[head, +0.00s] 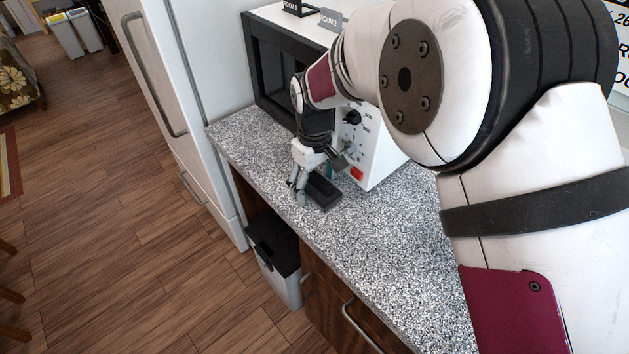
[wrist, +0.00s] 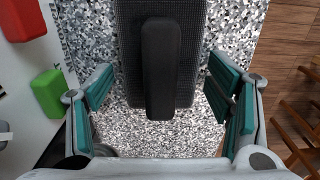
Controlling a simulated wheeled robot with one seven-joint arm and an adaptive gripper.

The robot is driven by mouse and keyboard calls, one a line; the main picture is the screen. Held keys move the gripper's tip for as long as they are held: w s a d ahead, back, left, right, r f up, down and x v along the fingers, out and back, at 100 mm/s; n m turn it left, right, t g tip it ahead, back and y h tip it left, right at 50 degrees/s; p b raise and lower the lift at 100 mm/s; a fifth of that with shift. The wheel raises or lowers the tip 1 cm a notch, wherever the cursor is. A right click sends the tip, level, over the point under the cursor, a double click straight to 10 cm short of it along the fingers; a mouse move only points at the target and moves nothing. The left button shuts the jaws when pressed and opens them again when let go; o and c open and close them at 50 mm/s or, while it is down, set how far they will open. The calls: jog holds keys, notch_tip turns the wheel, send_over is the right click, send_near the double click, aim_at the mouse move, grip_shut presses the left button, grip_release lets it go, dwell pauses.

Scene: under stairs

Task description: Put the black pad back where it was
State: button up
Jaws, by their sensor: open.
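The black pad (head: 325,193) lies flat on the speckled grey counter (head: 365,232), in front of the microwave. In the wrist view the pad (wrist: 127,60) has a dark, fine-textured body with a smooth, rounded black bar along its middle. My gripper (head: 312,183) is above the counter at the pad, pointing down. In the wrist view my gripper (wrist: 158,88) is open, with one teal-padded finger on each side of the pad's near end. Gaps show between the pad and both fingers. The pad's far end is cut off by the picture's top edge.
The microwave (head: 283,68) stands close behind the pad, its white control panel (head: 368,145) right beside my gripper. Signs stand on its top. A white fridge (head: 170,90) is at the left. A bin (head: 283,275) stands below the counter's front edge. Bare counter lies nearer.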

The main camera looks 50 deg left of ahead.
aim_at(314, 174)
jog(key=shift+r, duration=0.1)
notch_tip(314, 174, up, 12)
jog(key=shift+r+b, duration=0.1)
jog(key=shift+b, duration=0.75)
